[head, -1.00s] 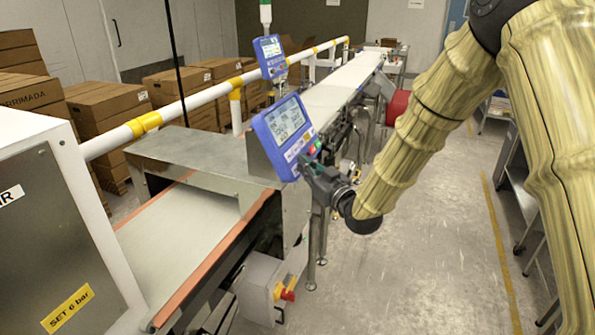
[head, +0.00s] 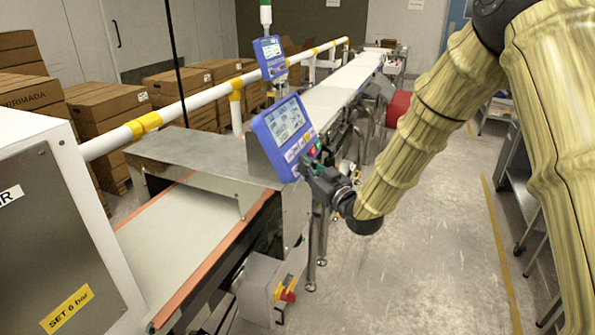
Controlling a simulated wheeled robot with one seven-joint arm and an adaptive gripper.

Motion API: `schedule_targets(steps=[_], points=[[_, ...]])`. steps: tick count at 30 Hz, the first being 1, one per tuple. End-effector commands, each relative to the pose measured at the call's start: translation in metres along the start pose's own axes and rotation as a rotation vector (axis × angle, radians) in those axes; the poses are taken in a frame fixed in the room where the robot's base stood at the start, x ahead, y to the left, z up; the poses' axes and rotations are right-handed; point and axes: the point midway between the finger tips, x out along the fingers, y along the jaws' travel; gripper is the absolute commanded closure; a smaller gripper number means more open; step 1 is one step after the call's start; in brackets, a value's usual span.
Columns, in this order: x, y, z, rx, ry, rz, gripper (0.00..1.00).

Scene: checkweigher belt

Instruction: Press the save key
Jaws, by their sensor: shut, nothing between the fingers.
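The blue control panel (head: 283,137) stands beside the checkweigher belt, with a lit grey screen (head: 285,120) and a row of keys below it. A green key and a red key show at the right end of the row. Key labels are too small to read, so I cannot tell which is the save key. My gripper (head: 304,166) is shut and empty. Its tips are at the panel's lower edge, close to the keys. I cannot tell whether they touch a key; the gripper hides part of the lower right corner.
A second blue display (head: 271,58) stands farther back near the white rail (head: 200,104). The conveyor belt (head: 175,235) runs along the left. A grey box with a red knob (head: 287,296) sits low below the panel. The floor (head: 430,240) at right is clear.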

Motion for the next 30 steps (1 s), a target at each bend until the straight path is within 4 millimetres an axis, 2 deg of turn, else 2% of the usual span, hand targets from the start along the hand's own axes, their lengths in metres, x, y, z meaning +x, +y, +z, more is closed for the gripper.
schedule_targets(steps=[20,30], points=[[-0.009,0.007,-0.008,0.0,0.001,0.001,1.0],[-0.026,0.019,-0.02,0.001,0.001,0.001,1.0]])
